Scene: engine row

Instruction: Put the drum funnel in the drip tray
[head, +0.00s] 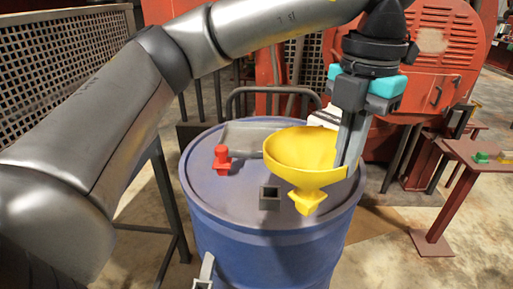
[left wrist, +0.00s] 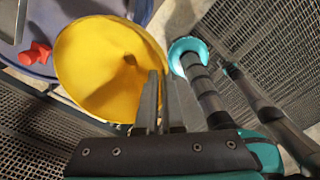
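The yellow drum funnel (head: 300,150) is above the blue drum's lid, with its wide mouth up and its square spout down. My left gripper (head: 351,150) comes from above and is shut on the right side of the funnel's rim. In the left wrist view the funnel (left wrist: 105,65) is beside the two close-set fingers (left wrist: 158,100). A shallow grey tray (head: 250,134), which looks like the drip tray, lies at the back of the drum lid, partly hidden by the funnel. My right gripper is not in view.
A red machine (head: 440,60) stands behind. A red-brown table (head: 475,155) is at right. A mesh panel (head: 60,60) stands at left.

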